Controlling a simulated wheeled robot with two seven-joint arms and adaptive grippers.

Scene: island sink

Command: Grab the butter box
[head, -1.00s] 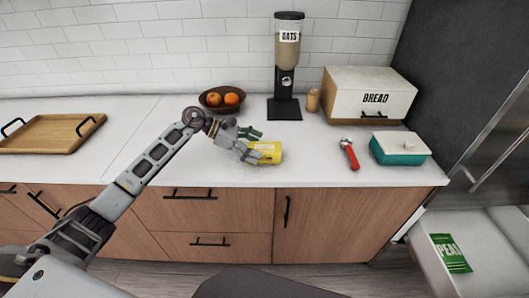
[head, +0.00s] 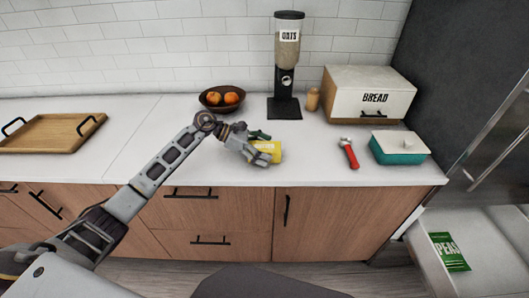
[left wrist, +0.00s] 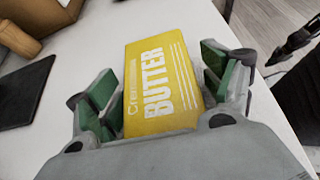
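The yellow butter box (head: 271,151) lies on the white counter near its front edge, partly hidden by my left gripper in the head view. In the left wrist view the butter box (left wrist: 160,85) sits between the two green-padded fingers of my left gripper (left wrist: 165,88). A gap shows on each side of the box, so the fingers are open around it. In the head view my left gripper (head: 258,145) reaches the box from the left.
A red-handled tool (head: 350,153) and a teal butter dish (head: 402,152) are to the right. Behind stand a fruit bowl (head: 212,107), an oats dispenser (head: 285,107), a small wooden shaker (head: 312,100) and a bread box (head: 345,97). A wooden tray (head: 45,135) is far left, with clear counter between.

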